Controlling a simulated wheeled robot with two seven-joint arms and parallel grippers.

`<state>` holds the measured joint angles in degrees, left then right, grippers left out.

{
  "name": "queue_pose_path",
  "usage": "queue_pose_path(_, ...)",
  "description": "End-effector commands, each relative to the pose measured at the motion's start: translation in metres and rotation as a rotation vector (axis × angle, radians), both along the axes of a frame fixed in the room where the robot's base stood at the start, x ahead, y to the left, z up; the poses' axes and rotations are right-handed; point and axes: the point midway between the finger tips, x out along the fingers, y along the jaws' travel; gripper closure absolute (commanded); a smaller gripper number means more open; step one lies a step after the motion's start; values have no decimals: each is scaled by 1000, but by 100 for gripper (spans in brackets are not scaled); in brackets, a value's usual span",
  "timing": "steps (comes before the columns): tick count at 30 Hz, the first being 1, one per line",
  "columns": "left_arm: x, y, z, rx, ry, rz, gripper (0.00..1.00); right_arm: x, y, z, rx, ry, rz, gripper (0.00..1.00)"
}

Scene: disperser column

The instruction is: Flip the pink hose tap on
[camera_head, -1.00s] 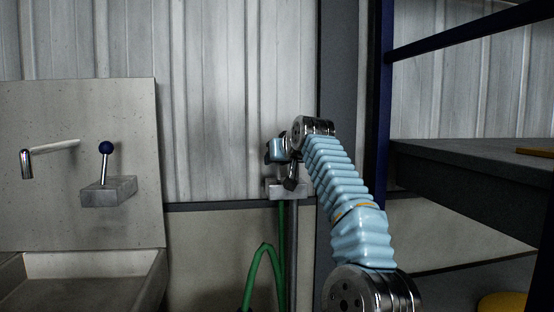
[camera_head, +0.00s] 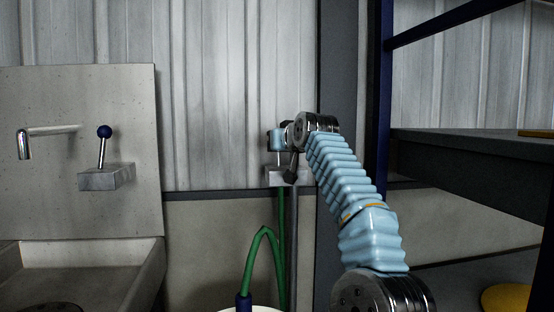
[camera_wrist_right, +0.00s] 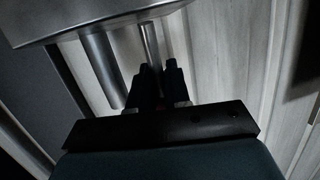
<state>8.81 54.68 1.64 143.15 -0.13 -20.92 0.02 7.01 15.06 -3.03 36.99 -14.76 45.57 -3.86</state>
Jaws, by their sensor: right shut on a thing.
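The hose tap's grey metal block (camera_head: 287,176) is on the wall at the middle, with the green hose (camera_head: 262,235) and a grey pipe (camera_head: 293,240) below it. I see no pink on it; my arm and gripper cover part of the tap. My right gripper (camera_head: 278,150) is just above the block. In the right wrist view its dark fingers (camera_wrist_right: 158,80) are shut around the end of a thin metal rod (camera_wrist_right: 149,42), which runs to the block (camera_wrist_right: 85,20). The rod looks like the tap's lever; its end is hidden between the fingers. My left gripper is out of view.
A concrete sink (camera_head: 90,262) with a spout (camera_head: 52,130) and a blue-knobbed lever (camera_head: 103,145) is at the left. A dark shelf (camera_head: 470,150) with a blue frame (camera_head: 384,100) is at the right. A white rim (camera_head: 262,309) shows below the hose.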

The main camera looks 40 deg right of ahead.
Motion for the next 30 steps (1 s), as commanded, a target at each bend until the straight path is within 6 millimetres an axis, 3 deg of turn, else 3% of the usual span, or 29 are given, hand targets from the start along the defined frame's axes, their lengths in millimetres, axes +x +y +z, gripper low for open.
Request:
queue_pose_path(1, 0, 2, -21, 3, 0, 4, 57, -5, 1, -6, -22, -48, -1, 100)
queue_pose_path(3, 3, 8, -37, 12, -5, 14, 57, -9, 3, -5, -50, -101, -2, 100)
queue_pose_path(10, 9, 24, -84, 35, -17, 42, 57, -21, 9, -4, -150, -285, -2, 100)
queue_pose_path(15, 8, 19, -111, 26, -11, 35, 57, -28, 13, -4, -219, -406, -2, 100)
queue_pose_path(21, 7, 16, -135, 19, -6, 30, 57, -35, 17, -3, -282, -522, -3, 100)
queue_pose_path(30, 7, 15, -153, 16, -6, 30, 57, -41, 20, -1, -335, -620, -4, 100)
